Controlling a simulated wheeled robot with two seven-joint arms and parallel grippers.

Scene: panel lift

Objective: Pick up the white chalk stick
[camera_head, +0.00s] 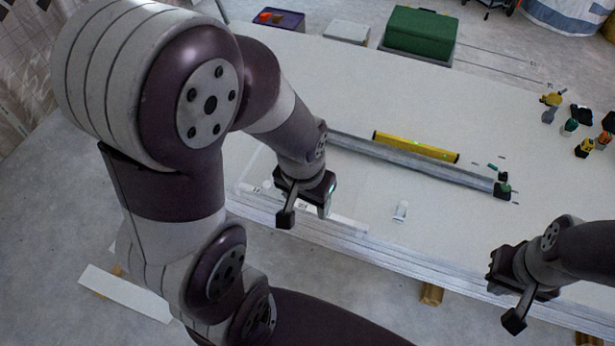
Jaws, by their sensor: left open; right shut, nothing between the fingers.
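A small white stick, which looks like the chalk stick (401,210), lies on the white panel near its front edge, in the middle of the head view. My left gripper (306,217) is open and points down over the panel's front edge, to the left of the chalk and apart from it. White pieces partly show behind and under the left gripper; I cannot tell exactly what they are. My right gripper (507,301) is shut and empty at the lower right, by the panel's front edge, apart from the chalk.
A yellow level (416,147) lies beside a long grey metal bar (420,167) behind the chalk. Several small tools and a yellow drill-like item (552,99) stand at the right. A green box (420,32) is at the back. The panel around the chalk is clear.

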